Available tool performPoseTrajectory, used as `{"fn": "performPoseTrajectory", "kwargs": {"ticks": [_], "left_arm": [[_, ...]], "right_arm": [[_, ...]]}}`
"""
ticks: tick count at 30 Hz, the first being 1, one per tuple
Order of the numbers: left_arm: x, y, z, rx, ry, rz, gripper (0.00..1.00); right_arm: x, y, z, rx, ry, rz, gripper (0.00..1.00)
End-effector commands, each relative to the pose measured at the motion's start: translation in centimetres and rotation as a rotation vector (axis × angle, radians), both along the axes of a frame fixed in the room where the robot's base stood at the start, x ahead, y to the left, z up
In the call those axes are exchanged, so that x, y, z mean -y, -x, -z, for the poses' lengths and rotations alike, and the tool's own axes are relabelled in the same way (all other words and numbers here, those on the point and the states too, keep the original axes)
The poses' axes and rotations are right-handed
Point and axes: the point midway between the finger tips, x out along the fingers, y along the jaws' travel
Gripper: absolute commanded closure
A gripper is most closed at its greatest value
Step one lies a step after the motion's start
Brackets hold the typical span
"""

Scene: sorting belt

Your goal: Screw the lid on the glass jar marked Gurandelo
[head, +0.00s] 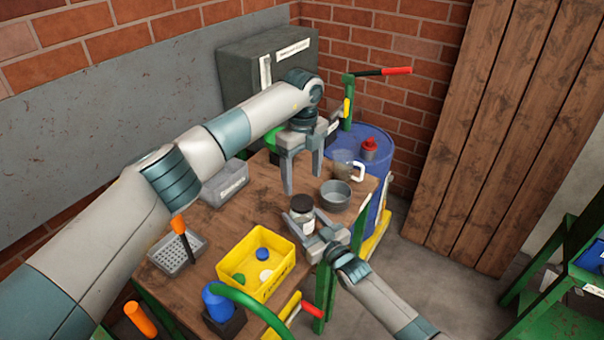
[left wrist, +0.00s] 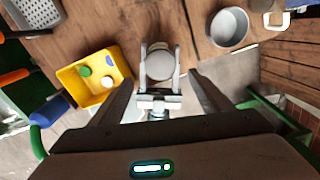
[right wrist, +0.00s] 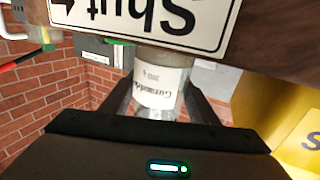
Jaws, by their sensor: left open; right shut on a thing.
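From above, in the left wrist view, the jar's top (left wrist: 160,65) looks pale. The right wrist view shows its label (right wrist: 158,85), upside down, reading Gurandelo. My right gripper (head: 305,224) is shut on the jar, one finger on each side. My left gripper (head: 302,182) is open and empty, pointing down above and behind the jar. I cannot tell whether the top is screwed tight.
A yellow bin (head: 284,264) holds blue, green and white round pieces. A grey bowl (head: 336,194) and a clear jug (head: 346,166) stand behind the jar. Grey trays (head: 226,184) are at left. A blue drum (head: 375,150) stands beyond the table. Bare wood lies left of the jar.

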Motion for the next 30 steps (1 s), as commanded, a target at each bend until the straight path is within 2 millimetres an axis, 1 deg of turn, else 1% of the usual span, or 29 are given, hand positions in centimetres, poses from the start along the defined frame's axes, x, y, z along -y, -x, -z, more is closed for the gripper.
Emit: {"fn": "performPoseTrajectory", "kwargs": {"ticks": [3,9,23,26,30], "left_arm": [[-0.1,0.0,-0.1,0.005,0.001,-0.113,0.29],[-0.1,-0.1,-0.2,0.008,0.002,-0.207,0.29],[-0.1,-0.1,-0.1,0.008,0.002,-0.217,0.29],[-0.1,-0.1,0.4,0.008,0.002,-0.217,0.29],[-0.1,-0.1,1.5,0.006,0.003,-0.217,0.29]], "right_arm": [[0.0,0.0,0.0,-0.001,0.000,0.000,1.00],[0.0,0.0,0.0,-0.001,0.001,0.000,1.00],[0.0,0.0,0.0,0.000,0.000,0.000,1.00],[0.0,0.0,0.0,0.000,0.000,0.000,1.00],[0.0,0.0,0.0,0.000,0.000,0.000,1.00]]}}
